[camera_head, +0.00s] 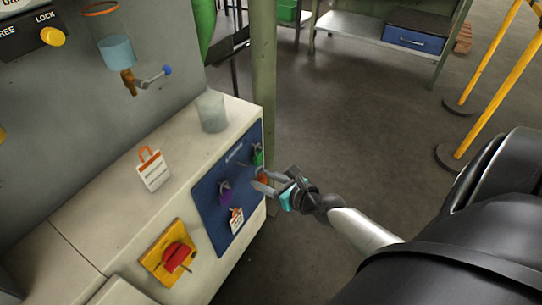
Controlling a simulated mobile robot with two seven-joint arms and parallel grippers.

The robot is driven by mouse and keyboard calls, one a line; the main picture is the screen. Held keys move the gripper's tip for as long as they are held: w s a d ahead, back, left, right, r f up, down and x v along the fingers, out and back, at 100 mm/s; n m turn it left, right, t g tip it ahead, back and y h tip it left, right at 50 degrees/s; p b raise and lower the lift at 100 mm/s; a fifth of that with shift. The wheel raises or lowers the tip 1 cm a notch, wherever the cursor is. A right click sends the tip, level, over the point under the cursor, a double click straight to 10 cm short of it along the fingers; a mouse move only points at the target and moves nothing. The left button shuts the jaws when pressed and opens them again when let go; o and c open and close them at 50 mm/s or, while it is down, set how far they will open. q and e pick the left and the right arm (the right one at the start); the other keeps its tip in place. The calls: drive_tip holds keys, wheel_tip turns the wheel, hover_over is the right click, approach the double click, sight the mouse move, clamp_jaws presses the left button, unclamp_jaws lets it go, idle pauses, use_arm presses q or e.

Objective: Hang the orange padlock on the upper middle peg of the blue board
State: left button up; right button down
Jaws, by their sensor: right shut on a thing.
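The blue board (212,212) is on the front face of the pale cabinet. A green padlock (257,157) shows near its upper right and a purple padlock (225,196) hangs further left. A white tag with an orange top (236,220) hangs lower on the board. My right gripper (264,181) comes in from the right and is at the board's right part. It is shut on the orange padlock (262,179), which shows small between the fingers. The fingers cover part of the board, so I cannot tell whether the padlock touches a peg. My left gripper is not in view.
A white tag with an orange hasp (152,171) and a translucent cup (211,112) are on the cabinet top. A red rotary switch on a yellow plate (176,256) is left of the board. A green-grey post (263,70) stands behind.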

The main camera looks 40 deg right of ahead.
sight(257, 177)
drive_tip(key=shift+w+a, duration=0.35)
drive_tip(key=shift+w, duration=0.4)
drive_tip(key=shift+w+a+f, duration=0.1)
drive_tip(key=shift+w+a, duration=0.15)
drive_tip(key=shift+w, duration=0.5)
drive_tip(key=shift+w+a, duration=0.2)
drive_tip(key=shift+w, duration=0.2)
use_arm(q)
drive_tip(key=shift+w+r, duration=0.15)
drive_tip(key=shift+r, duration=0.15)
use_arm(e)
drive_tip(key=shift+w+a+f, duration=0.3)
drive_tip(key=shift+w+f, duration=0.15)
drive_tip(key=shift+w, duration=0.25)
drive_tip(key=shift+c, duration=1.4)
unclamp_jaws()
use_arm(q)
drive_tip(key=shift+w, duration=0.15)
